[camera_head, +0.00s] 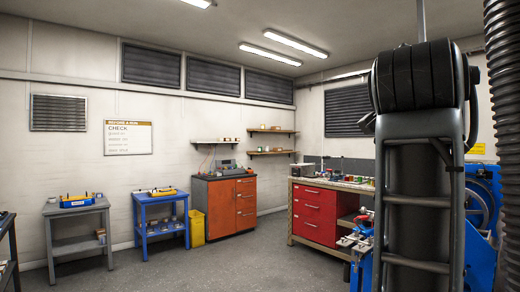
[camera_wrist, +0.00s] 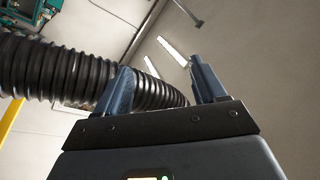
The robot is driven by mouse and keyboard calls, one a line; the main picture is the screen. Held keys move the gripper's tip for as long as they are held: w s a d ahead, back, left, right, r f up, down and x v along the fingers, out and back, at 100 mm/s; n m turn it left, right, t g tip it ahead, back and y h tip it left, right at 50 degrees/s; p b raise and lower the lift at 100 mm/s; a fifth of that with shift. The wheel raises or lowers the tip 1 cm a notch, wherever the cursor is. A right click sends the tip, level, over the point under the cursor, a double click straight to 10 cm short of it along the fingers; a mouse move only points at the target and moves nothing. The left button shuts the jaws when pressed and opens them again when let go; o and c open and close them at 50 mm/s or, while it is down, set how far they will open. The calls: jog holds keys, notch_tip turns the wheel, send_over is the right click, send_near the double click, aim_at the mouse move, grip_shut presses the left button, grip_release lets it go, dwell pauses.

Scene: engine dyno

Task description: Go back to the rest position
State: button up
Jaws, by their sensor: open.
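My gripper (camera_wrist: 160,78) shows in the wrist view with its two blue-grey fingers spread apart. It is open, and nothing is between the fingers. Behind the fingers are a black ribbed hose (camera_wrist: 60,72) and the pale ceiling with lights (camera_wrist: 172,50), so the wrist camera looks upward. The gripper does not show in the head view.
In the head view, a ribbed hose (camera_head: 505,100) hangs at the right edge. A red-drawer workbench (camera_head: 316,213), an orange cabinet (camera_head: 222,208), a yellow bin (camera_head: 196,228), a blue cart (camera_head: 160,218) and a grey cart (camera_head: 77,235) line the walls. The middle floor is clear.

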jog(key=w+a+f+n+t+y, duration=0.1)
jog(key=a+f+n+t+y, duration=0.3)
jog(key=f, duration=0.8)
jog(key=d+f+n+g+y, duration=0.15)
jog(key=f+n, duration=0.35)
jog(key=f, duration=0.6)
jog(key=s+a+f+n+y, duration=0.1)
jog(key=s+f+n+y, duration=0.3)
jog(key=f, duration=0.6)
jog(key=s+a+f+n+y, duration=0.1)
jog(key=s+a+f+n, duration=0.1)
jog(key=s+f, duration=0.55)
jog(key=s+a+f+n+g+y, duration=0.1)
jog(key=s+f, duration=0.4)
jog(key=s, duration=0.3)
jog(key=s+f+g+y, duration=0.1)
jog(key=s+f, duration=0.3)
jog(key=s, duration=0.4)
jog(key=s+a+f+n+g+y, duration=0.1)
jog(key=s+f+y, duration=0.1)
jog(key=s+f, duration=0.45)
jog(key=v, duration=1.2)
jog(key=shift+r+m+h, duration=0.35)
jog(key=shift+r+m, duration=0.05)
jog(key=shift+w+g, duration=0.1)
jog(key=shift+g, duration=0.15)
